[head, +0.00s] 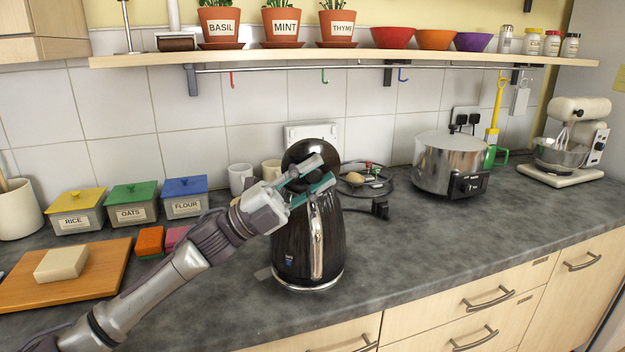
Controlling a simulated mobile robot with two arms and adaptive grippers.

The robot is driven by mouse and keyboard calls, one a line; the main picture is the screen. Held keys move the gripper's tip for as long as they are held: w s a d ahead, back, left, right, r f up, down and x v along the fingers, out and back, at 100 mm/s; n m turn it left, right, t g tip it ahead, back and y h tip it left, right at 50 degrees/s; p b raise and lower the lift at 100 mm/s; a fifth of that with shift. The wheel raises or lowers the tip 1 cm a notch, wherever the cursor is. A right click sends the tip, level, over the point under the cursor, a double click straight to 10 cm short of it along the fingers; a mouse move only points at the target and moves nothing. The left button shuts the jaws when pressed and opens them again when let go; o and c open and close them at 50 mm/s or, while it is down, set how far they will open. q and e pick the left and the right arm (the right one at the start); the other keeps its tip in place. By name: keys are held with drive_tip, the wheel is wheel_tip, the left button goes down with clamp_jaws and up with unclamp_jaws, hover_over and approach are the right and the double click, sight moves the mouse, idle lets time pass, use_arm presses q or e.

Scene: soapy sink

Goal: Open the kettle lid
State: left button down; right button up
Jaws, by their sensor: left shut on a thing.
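The black kettle (325,240) stands upright on the grey counter, with a shiny silver strip down its front. Its round black lid (312,149) shows above the body as a disc tilted up, its face turned toward me. My left gripper (311,178) reaches in from the left at the kettle's top, its fingers across the front of the lid. It is shut on a dark part of the lid, mostly hidden between the fingers. The fingers also hide the join between lid and body. My right gripper is not in view.
Rice (77,212), oats (133,207) and flour (185,197) boxes stand at left, near a cutting board (105,262). Two mugs (241,178) are behind my gripper. A silver cooker (450,163) and a mixer (572,140) stand right.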

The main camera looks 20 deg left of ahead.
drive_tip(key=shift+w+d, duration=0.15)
use_arm(q)
drive_tip(key=c, duration=0.9)
unclamp_jaws()
drive_tip(key=shift+o, duration=0.2)
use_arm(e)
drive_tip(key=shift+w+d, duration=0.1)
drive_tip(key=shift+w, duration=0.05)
use_arm(q)
drive_tip(key=v, duration=1.2)
drive_tip(key=shift+f, duration=0.1)
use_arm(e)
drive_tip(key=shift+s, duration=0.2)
